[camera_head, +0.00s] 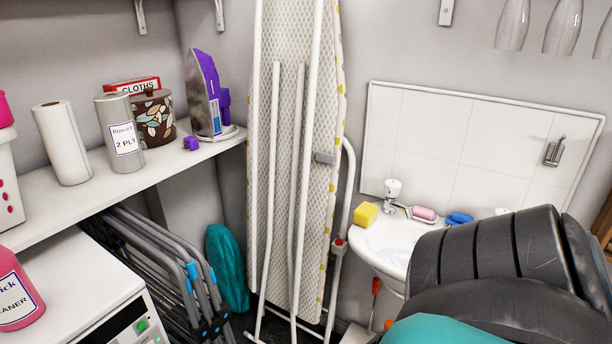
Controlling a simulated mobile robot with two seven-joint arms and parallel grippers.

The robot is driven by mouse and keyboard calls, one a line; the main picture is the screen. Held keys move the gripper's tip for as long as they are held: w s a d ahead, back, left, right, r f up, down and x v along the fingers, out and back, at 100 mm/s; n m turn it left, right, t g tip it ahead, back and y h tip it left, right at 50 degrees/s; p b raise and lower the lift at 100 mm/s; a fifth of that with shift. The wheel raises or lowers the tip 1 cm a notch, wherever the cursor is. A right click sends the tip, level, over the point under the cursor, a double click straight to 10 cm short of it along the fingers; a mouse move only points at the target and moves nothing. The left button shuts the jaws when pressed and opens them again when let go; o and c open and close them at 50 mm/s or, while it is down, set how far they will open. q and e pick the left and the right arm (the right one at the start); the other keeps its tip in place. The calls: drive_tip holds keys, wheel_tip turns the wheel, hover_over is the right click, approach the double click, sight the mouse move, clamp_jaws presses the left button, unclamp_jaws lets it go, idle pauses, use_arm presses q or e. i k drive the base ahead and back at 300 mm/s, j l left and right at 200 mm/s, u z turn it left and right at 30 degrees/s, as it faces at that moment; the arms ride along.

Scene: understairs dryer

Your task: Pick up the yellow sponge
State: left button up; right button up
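The yellow sponge (366,214) sits on the back left rim of the small white sink (372,243), left of the tap (393,190). It is a small block, and nothing covers it. Neither of my grippers is in view.
A pink soap (424,213) and a blue item (459,218) lie on the sink's rim. A large black ribbed object (490,255) hides the sink's right part. An ironing board (300,130) stands left of the sink. Folded chairs (165,265) lean under the shelf (120,182).

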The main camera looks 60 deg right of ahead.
sight(365, 214)
drive_tip(key=z, duration=2.25)
